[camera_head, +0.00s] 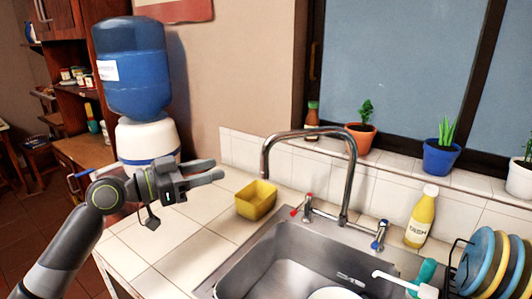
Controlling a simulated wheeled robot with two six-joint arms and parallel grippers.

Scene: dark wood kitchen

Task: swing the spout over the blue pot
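The chrome spout (308,133) rises from the tap behind the sink and arches to the left. Its downturned end is at the left, near the yellow container and away from the blue pot. The blue pot (440,157) holds a spiky green plant and stands on the tiled windowsill, right of the tap. My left gripper (219,168) is left of the spout, above the counter. Its two fingers are apart, point right and hold nothing; it does not touch the spout. My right gripper is not in view.
A yellow container (256,200) stands on the counter below the spout's end. The tap has a red handle (308,199) and a blue handle (381,229). A yellow dish-soap bottle (421,217) and a rack of plates (476,262) are at the right. A terracotta pot (360,140) stands on the sill.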

